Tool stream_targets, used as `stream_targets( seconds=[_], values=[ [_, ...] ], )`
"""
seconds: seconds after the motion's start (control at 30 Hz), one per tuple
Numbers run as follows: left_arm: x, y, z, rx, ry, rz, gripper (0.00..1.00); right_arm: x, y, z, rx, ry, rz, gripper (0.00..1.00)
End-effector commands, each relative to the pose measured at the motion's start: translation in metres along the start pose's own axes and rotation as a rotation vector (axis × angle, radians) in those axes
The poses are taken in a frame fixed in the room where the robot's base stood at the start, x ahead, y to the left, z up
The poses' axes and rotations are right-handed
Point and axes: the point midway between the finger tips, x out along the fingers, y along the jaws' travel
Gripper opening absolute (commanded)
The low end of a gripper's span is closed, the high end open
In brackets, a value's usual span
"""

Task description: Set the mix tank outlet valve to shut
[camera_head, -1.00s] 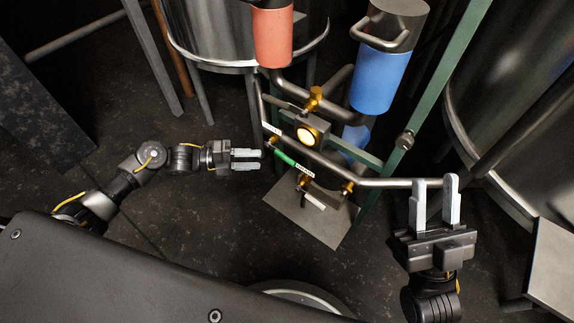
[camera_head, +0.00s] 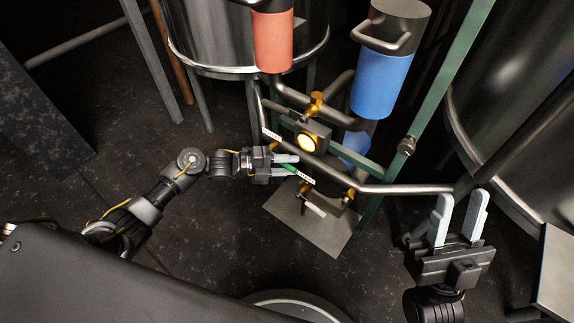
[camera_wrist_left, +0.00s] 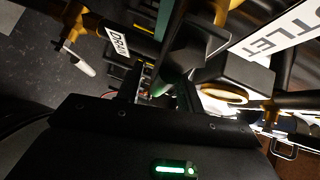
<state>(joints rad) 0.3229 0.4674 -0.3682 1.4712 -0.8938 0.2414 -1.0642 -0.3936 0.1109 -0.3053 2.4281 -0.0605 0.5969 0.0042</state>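A green-sleeved valve lever (camera_head: 289,168) on the pipework is at my left gripper (camera_head: 293,164), which reaches in from the left. Its fingers are apart, with part of the green between or just behind them; contact cannot be told. In the left wrist view, green (camera_wrist_left: 163,84) shows between the dark fingers. A white label ending in "TLET" (camera_wrist_left: 278,32) is at the right, and a "DRAIN" label (camera_wrist_left: 117,42) is at the upper left. My right gripper (camera_head: 462,202) is open and empty at the lower right, near the end of a pipe.
A round lit gauge (camera_head: 307,142) and brass fittings (camera_head: 316,101) sit close to my left gripper. A red cylinder (camera_head: 272,42) and a blue cylinder (camera_head: 381,85) stand above. Steel tanks (camera_head: 240,35) and a green frame post (camera_head: 440,85) bound the space. Lower-middle floor (camera_head: 220,240) is clear.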

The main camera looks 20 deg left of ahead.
Motion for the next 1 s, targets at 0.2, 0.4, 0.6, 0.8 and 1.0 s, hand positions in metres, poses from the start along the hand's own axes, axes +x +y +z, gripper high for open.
stream_targets(
  seconds=[0.2, 0.4, 0.6, 0.8, 1.0],
  values=[
    [-0.0002, 0.0001, 0.0000, 0.000, 0.000, 0.000, 0.33, 0.0001, 0.0000, 0.0000, 0.000, 0.000, 0.000, 0.36],
    [-0.0004, 0.0002, 0.0000, 0.000, 0.000, 0.000, 0.07, 0.0000, -0.0001, 0.0003, 0.001, -0.001, 0.001, 0.36],
    [-0.0006, 0.0003, 0.0000, -0.001, -0.001, 0.000, 0.00, 0.0000, -0.0002, 0.0004, 0.001, -0.001, 0.001, 0.36],
    [-0.0008, 0.0008, 0.0002, 0.004, -0.002, 0.005, 0.00, 0.0000, -0.0001, 0.0004, 0.001, -0.002, 0.001, 0.36],
    [-0.0005, 0.0056, 0.0006, 0.043, -0.012, 0.046, 0.00, 0.0003, -0.0002, 0.0006, 0.001, -0.003, 0.001, 0.36]
  ],
)
